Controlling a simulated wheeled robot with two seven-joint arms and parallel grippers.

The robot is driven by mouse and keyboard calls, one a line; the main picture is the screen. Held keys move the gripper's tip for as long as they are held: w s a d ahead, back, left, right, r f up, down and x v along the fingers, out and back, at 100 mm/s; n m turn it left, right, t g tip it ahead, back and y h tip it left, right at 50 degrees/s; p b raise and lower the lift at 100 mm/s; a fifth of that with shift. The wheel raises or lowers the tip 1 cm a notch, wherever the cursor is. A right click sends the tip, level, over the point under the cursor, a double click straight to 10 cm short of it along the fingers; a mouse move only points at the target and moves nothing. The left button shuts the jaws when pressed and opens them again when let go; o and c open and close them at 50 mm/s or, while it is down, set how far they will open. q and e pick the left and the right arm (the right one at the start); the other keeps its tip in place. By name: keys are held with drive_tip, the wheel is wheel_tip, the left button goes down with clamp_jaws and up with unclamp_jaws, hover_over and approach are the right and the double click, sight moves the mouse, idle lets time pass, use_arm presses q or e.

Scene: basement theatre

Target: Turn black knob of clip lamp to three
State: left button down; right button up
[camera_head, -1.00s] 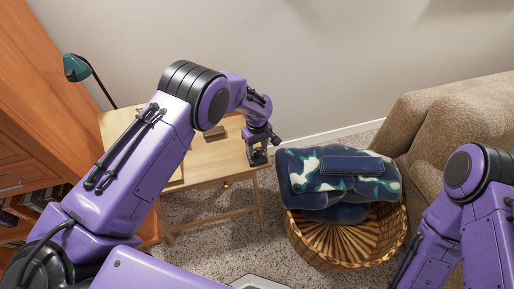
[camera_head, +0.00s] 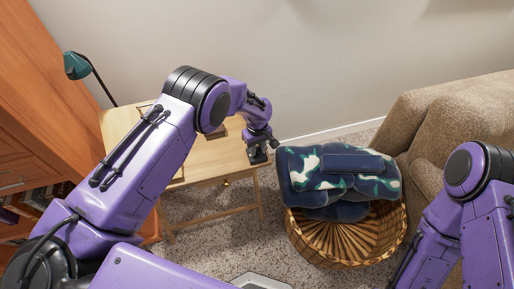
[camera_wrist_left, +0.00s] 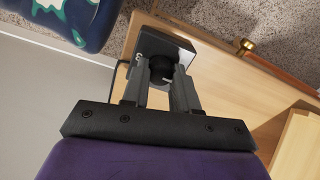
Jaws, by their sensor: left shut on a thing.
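A small dark box (camera_wrist_left: 165,42) with pale marks sits at the table's right end; it also shows in the head view (camera_head: 257,157). A round black knob (camera_wrist_left: 162,66) is on its face. My left gripper (camera_wrist_left: 162,78) has one finger on each side of the knob and is shut on it. In the head view the left gripper (camera_head: 259,146) is small, and the knob is hidden. The knob's exact setting is too small to read. A green lamp head (camera_head: 76,66) on a dark bent neck stands at the far left. My right gripper is out of the picture.
The wooden table (camera_head: 215,163) has a drawer with a brass knob (camera_head: 226,184). A wicker basket (camera_head: 345,240) with a folded dark blanket (camera_head: 340,178) stands close on the right. A brown sofa (camera_head: 430,115) is beyond it. A wooden cabinet (camera_head: 45,120) is at left.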

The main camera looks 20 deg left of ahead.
use_arm(q)
drive_tip(key=m+b, duration=0.1)
drive_tip(key=m, duration=0.2)
drive_tip(key=shift+m, duration=0.4)
drive_tip(key=m+b, duration=0.1)
drive_tip(key=m, duration=0.3)
drive_tip(key=shift+m, duration=0.3)
drive_tip(key=m+b, duration=0.1)
drive_tip(key=m, duration=0.3)
drive_tip(key=shift+m, duration=0.3)
drive_tip(key=m, duration=0.4)
drive_tip(key=shift+b, duration=0.3)
drive_tip(key=m, duration=0.5)
drive_tip(key=shift+d+b, duration=0.1)
drive_tip(key=shift+b, duration=0.2)
drive_tip(key=m, duration=0.4)
drive_tip(key=shift+m, duration=0.3)
drive_tip(key=m+b, duration=0.1)
drive_tip(key=m, duration=0.7)
drive_tip(key=shift+b, duration=0.3)
drive_tip(key=shift+r+m, duration=0.1)
drive_tip(key=shift+m, duration=0.4)
